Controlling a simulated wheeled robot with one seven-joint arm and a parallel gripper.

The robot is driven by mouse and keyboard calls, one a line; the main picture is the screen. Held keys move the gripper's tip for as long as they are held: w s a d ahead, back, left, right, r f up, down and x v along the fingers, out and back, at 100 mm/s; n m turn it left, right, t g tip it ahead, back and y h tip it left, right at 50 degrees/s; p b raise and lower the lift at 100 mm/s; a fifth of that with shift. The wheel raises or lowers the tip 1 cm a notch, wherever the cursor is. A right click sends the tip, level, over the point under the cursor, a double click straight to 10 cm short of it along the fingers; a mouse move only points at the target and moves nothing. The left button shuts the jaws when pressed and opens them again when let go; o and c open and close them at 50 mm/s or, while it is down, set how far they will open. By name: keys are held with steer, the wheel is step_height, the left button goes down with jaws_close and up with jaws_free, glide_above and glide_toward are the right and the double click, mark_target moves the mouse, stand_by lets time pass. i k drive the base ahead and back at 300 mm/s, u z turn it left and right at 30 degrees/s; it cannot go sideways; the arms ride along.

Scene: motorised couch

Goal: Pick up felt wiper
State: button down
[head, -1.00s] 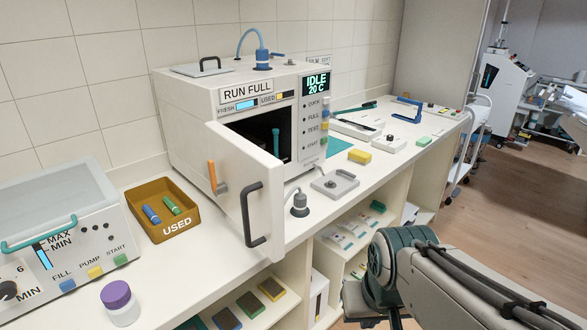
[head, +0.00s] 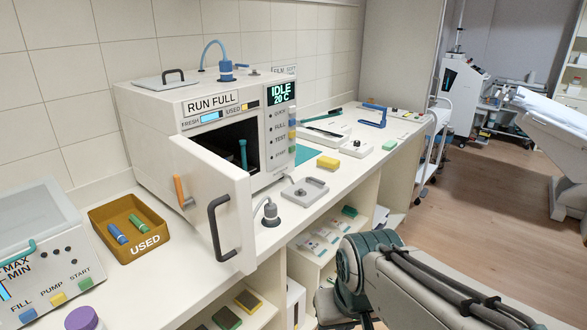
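I cannot tell for sure which item is the felt wiper. My arm (head: 430,290) reaches in at the lower right, in front of the counter and apart from these items. My gripper's fingertips do not show.
The white machine (head: 150,125) has its door (head: 205,195) swung open over the counter. A brown USED tray (head: 98,218) holds blue and green cylinders. Open floor (head: 480,190) lies right.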

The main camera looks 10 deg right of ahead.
mark_target(333, 164)
steer(key=z, duration=0.75)
steer(key=i, duration=0.95)
steer(key=z, duration=0.75)
steer(key=i, duration=1.3)
steer(key=u, duration=0.85)
steer(key=i, duration=0.45)
steer(key=u, duration=0.3)
